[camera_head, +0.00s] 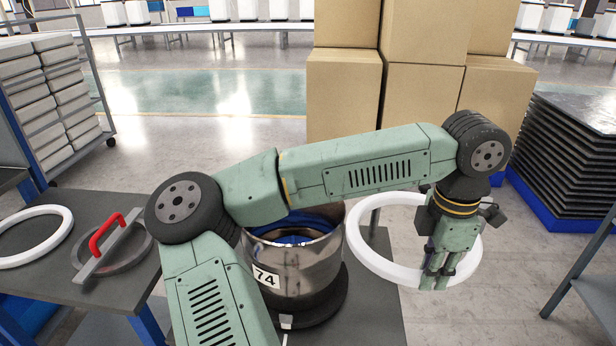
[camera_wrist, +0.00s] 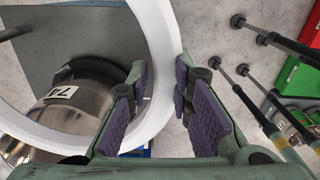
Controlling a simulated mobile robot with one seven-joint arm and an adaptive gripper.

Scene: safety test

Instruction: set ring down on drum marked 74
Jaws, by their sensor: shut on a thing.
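A white ring (camera_head: 383,273) is held at its near right rim by my gripper (camera_head: 436,280), to the right of the drum. In the wrist view the ring's band (camera_wrist: 157,35) passes between the two purple-padded fingers (camera_wrist: 163,85). The shiny metal drum (camera_head: 318,272) has a white label reading 74 and an open top with blue inside. My arm hides part of its rim. The drum (camera_wrist: 88,105) also shows through the ring in the wrist view. The ring is beside the drum in the head view and apart from it.
A second white ring (camera_head: 62,236) and a dark round lid with a red handle (camera_head: 106,232) lie on the left table (camera_head: 100,205). Cardboard boxes (camera_head: 343,95) stand behind my arm. A stack of black trays (camera_head: 575,150) stands right. A wheeled rack (camera_head: 92,80) stands left.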

